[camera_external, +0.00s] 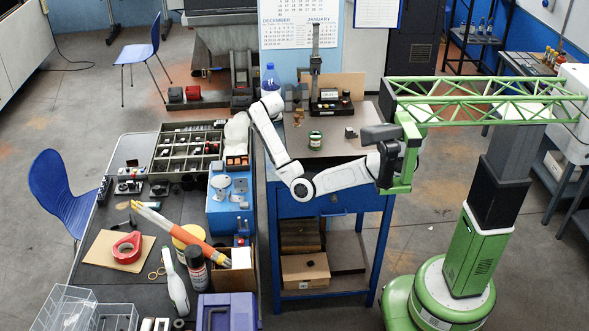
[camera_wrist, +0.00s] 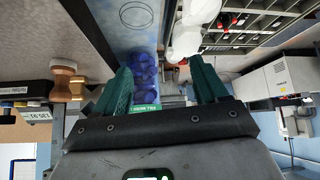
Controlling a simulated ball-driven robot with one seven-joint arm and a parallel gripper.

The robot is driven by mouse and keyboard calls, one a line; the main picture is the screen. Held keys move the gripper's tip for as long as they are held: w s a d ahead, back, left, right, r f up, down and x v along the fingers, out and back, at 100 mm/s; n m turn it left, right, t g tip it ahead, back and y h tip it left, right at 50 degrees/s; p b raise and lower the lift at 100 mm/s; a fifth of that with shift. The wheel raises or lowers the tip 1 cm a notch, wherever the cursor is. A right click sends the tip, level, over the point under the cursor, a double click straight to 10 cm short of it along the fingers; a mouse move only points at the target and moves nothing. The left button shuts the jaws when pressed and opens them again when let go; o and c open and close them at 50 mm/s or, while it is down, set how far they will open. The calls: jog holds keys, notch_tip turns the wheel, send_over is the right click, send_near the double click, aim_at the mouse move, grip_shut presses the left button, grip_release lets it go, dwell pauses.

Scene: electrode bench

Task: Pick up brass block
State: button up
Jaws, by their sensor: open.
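I cannot pick out the brass block for certain. A small brown-gold piece (camera_external: 298,117) stands on the workbench top (camera_external: 340,149). A tan, spool-shaped piece at the left of the wrist view (camera_wrist: 65,78) looks like the same piece, outside my fingers. My gripper (camera_wrist: 163,72) is open, with its dark green fingers wide apart and nothing held between them. A blue bottle (camera_wrist: 143,72) shows beyond the gap. In the external view the white arm ends near the parts tray, left of the brown-gold piece, and the fingers cannot be made out.
A compartment tray (camera_external: 160,168) lies on the crowded left table. Bare workbench top lies around the jar.

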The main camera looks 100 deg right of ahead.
jog(key=s+d+r+m+g+y, duration=0.1)
jog(key=s+d+r+m+y, duration=0.1)
jog(key=s+d+r, duration=0.4)
jog(key=m+y+p, duration=0.2)
send_near(300, 109)
jog(key=shift+g, duration=0.3)
jog(key=x, duration=0.7)
jog(key=p+x, duration=0.1)
jog(key=x, duration=0.2)
jog(key=shift+w+f, duration=0.25)
jog(key=shift+f, duration=0.05)
jog(key=shift+c, duration=0.2)
grip_shut()
jog(key=shift+r, duration=0.1)
